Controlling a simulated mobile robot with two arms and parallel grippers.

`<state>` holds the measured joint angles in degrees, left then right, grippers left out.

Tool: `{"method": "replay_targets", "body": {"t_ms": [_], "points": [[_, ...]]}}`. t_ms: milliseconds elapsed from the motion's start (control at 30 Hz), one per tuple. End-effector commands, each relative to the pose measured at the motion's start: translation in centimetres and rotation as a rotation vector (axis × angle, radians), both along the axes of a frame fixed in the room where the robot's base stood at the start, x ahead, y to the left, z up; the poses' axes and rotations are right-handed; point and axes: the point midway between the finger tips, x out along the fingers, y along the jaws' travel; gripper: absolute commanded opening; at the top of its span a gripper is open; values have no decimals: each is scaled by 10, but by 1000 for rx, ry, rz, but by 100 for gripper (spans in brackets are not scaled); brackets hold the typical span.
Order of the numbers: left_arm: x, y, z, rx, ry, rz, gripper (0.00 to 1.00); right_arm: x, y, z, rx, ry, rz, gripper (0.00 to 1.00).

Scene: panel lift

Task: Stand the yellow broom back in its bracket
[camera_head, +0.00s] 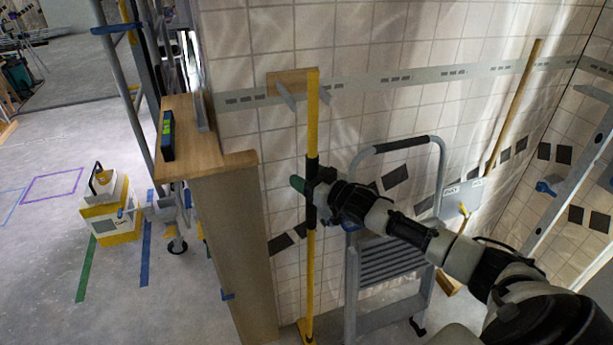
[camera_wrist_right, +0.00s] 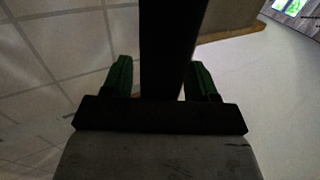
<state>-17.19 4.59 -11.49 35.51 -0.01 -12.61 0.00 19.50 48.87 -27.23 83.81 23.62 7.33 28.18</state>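The yellow broom (camera_head: 311,255) stands nearly upright by the tiled wall in the head view, with black sleeves on its shaft. Its lower end is near the floor, partly cut by the frame. My right gripper (camera_head: 312,190) is around the black middle part of the shaft. In the right wrist view the dark shaft (camera_wrist_right: 165,60) runs between the two green fingers, close to both, and the gripper looks shut on it. The bracket (camera_head: 283,77), a wooden board with grey prongs, is on the wall. The shaft's top shows between the prongs; its exact depth is unclear. My left gripper is not in view.
A grey step ladder (camera_head: 352,270) stands right of the broom, behind my right arm. A wooden half-wall (camera_head: 232,250) with a ledge is close on the left. A wooden pole (camera_head: 513,105) leans at the right.

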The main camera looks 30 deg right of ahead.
Motion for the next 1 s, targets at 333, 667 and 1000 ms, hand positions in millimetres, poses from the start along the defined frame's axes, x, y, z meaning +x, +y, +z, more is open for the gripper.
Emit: {"method": "replay_targets", "body": {"t_ms": [333, 667, 1000], "points": [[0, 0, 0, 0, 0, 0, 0, -5, -1, 0, 0, 2, 0, 59], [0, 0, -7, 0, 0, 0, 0, -51, -14, -2, 1, 4, 0, 59], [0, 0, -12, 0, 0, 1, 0, -97, -28, -2, 1, 3, 0, 59]]}}
